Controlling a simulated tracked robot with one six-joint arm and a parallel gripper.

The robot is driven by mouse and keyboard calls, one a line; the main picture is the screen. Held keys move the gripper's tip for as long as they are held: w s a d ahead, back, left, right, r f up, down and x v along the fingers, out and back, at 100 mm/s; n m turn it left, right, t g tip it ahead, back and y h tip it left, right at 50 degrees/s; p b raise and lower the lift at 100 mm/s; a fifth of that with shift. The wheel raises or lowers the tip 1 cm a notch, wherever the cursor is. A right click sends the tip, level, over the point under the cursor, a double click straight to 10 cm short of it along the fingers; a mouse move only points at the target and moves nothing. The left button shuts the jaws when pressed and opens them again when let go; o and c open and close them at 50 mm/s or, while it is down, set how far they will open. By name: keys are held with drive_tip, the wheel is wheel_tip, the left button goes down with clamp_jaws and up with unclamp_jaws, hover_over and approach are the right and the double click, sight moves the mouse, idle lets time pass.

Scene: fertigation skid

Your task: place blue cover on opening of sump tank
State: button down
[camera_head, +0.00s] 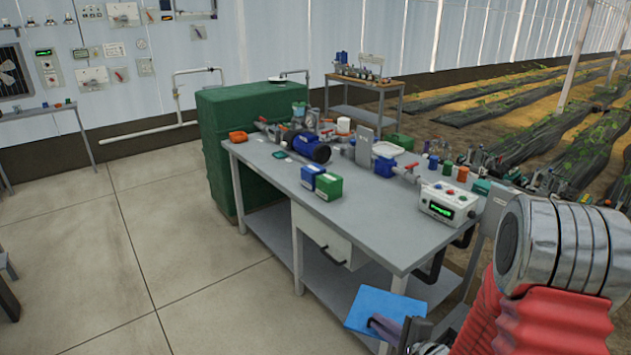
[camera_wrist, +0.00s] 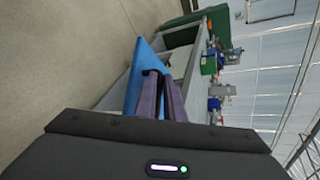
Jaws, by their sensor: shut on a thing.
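The blue cover (camera_head: 372,306) is a flat blue panel at the bottom of the head view, in front of the workbench's near end. My gripper (camera_head: 388,326) is shut on its edge. In the wrist view the blue cover (camera_wrist: 143,68) stands edge-on beside the fingers of my gripper (camera_wrist: 158,88). A large green box-shaped tank (camera_head: 212,150), which may be the sump tank, stands on the floor behind the far left end of the workbench, well away from the cover. I cannot make out an opening on it. Its green side also shows in the wrist view (camera_wrist: 180,34).
The grey workbench (camera_head: 365,235) carries a blue pump (camera_head: 312,150), blue and green boxes (camera_head: 328,186) and a white controller (camera_head: 447,205). A white pipe (camera_head: 145,133) runs along the wall to the left of the tank. The concrete floor (camera_head: 150,215) left of the bench is clear.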

drive_tip(key=shift+w+a+r, duration=0.1)
drive_tip(key=shift+a+r, duration=0.05)
drive_tip(key=shift+a, duration=0.5)
